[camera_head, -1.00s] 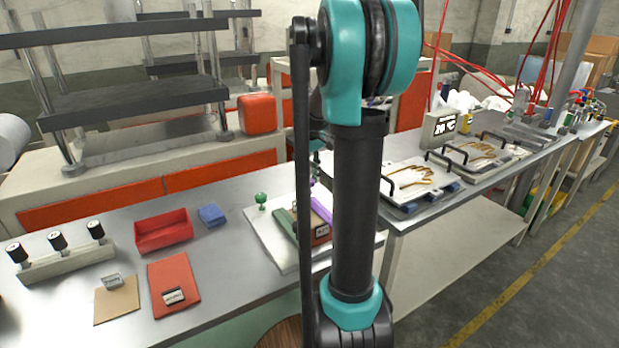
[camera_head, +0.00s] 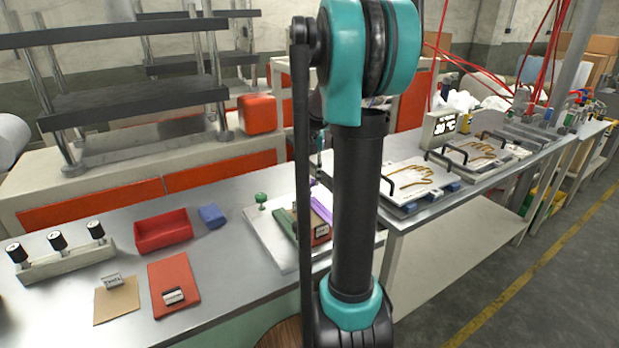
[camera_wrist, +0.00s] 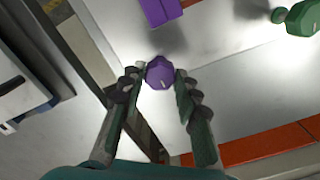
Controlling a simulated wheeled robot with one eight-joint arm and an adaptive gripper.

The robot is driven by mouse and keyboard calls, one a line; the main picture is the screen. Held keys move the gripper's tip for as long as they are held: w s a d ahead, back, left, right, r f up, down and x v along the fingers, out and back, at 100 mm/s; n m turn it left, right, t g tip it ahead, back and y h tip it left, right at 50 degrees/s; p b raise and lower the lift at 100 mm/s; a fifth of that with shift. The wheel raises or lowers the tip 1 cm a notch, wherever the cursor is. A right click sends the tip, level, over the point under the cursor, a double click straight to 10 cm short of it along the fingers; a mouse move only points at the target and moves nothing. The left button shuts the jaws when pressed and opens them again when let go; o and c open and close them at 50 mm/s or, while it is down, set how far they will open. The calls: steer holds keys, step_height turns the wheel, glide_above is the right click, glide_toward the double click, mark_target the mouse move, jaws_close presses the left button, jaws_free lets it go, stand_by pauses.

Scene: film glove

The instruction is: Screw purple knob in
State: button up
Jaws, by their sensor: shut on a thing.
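The purple knob (camera_wrist: 160,73) shows in the wrist view between the fingertips of my gripper (camera_wrist: 158,80). My gripper is shut on it. The knob is over or at the edge of a white plate (camera_wrist: 225,80); I cannot tell whether it touches the plate. A purple block (camera_wrist: 159,10) lies on the plate just beyond the knob. In the head view the purple block (camera_head: 321,199) shows on the plate (camera_head: 262,228), and my arm hides the knob and gripper.
Glove plates (camera_head: 418,175) stand on the right table.

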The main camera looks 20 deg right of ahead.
mark_target(309, 180)
steer(key=shift+m, duration=0.3)
stand_by(0.4)
steer(key=o, duration=1.2)
steer(key=shift+r, duration=0.1)
step_height(309, 180, up, 12)
steer(key=shift+f, duration=0.1)
